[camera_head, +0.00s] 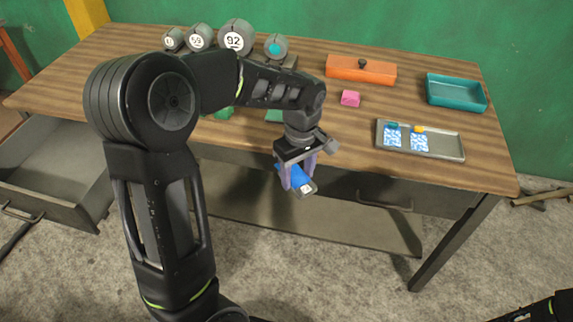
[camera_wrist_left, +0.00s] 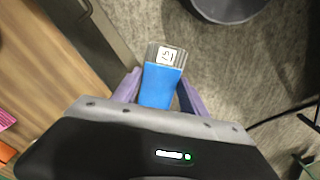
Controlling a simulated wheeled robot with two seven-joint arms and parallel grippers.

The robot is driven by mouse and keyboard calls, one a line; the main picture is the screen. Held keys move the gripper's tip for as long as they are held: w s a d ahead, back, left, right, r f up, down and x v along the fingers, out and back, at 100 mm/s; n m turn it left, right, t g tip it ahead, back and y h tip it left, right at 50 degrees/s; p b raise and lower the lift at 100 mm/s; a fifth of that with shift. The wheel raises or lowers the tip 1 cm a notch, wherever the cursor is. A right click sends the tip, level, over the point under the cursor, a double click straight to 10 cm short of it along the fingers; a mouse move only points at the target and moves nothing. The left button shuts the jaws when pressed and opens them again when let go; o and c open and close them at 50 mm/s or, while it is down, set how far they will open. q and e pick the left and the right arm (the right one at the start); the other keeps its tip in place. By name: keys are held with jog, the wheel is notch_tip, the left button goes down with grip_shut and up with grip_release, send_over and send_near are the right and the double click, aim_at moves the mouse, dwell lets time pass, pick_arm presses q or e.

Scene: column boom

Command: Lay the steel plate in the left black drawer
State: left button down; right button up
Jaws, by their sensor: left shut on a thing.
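My left gripper (camera_head: 297,175) is shut on a flat blue piece with a grey metal end and a white number label, which I take as the steel plate (camera_head: 306,188). The plate is held in the air in front of the table's front edge, tilted in the head view. In the left wrist view the plate (camera_wrist_left: 160,82) sits between the purple fingers (camera_wrist_left: 158,92), its labelled grey end pointing away. The left black drawer (camera_head: 62,205) is pulled open at the far left, apart from the gripper; its visible inside looks empty. My right gripper is out of view.
The wooden table (camera_head: 300,50) carries several numbered grey cylinders (camera_head: 236,38), an orange box (camera_head: 361,69), a pink block (camera_head: 350,98), a teal tray (camera_head: 456,92) and a grey tray (camera_head: 447,142) with blue-white packets. A right drawer (camera_head: 360,190) is shut. My left arm partly hides the table.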

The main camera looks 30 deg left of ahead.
pick_arm(q)
jog(key=w+d+f+m, duration=0.2)
jog(key=d+f+m, duration=0.7)
jog(key=f+m, duration=0.4)
jog(key=shift+f, duration=0.55)
jog(key=shift+r, duration=0.15)
